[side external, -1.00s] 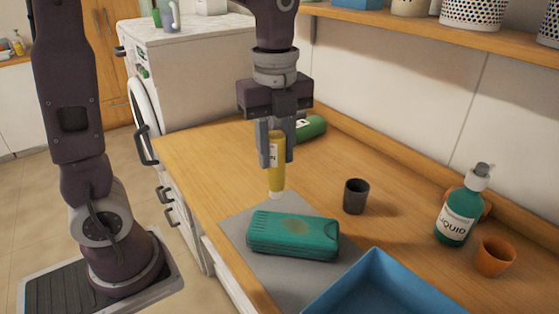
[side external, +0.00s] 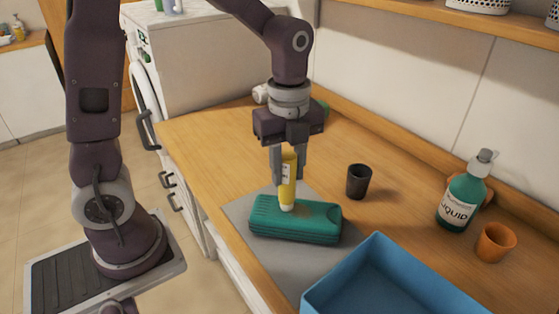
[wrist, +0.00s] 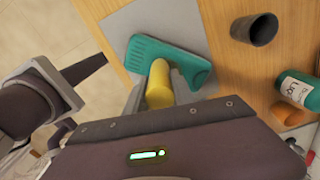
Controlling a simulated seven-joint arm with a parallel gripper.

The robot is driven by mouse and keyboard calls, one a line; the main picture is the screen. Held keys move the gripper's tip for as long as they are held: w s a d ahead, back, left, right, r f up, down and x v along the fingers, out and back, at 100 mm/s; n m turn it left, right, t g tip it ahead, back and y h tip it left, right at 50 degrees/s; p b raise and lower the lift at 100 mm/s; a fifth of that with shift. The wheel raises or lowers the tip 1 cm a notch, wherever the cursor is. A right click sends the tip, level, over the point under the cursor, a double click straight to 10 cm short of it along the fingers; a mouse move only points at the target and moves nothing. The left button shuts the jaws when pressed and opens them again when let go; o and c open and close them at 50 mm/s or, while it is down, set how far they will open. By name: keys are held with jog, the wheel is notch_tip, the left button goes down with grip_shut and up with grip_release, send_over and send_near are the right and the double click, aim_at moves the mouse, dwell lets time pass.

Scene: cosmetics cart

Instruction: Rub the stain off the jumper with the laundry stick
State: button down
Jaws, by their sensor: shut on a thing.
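The jumper (side external: 318,228) is a folded green bundle lying on a grey mat (side external: 240,212) on the wooden counter. The laundry stick (side external: 287,182) is yellow with a white tip pointing down. My gripper (side external: 288,172) is shut on the stick and holds it upright over the jumper. The white tip is at the jumper's top, seemingly touching it. The stain is mostly hidden behind the tip; a faint darker patch shows beside it. In the wrist view the stick (wrist: 159,88) covers the middle of the jumper (wrist: 193,68).
A blue tray (side external: 385,262) stands in front of the jumper. A dark cup (side external: 358,181), a green liquid bottle (side external: 461,200) and an orange cup (side external: 495,243) stand to the right. A green container lies behind my gripper, partly hidden. The counter (side external: 215,160) is clear at the left.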

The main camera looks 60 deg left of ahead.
jog(key=shift+w+d, duration=2.05)
jog(key=shift+d, duration=0.2)
jog(key=shift+s+a, duration=2.6)
jog(key=shift+a, duration=0.2)
notch_tip(320, 180, up, 8)
jog(key=shift+f, duration=0.15)
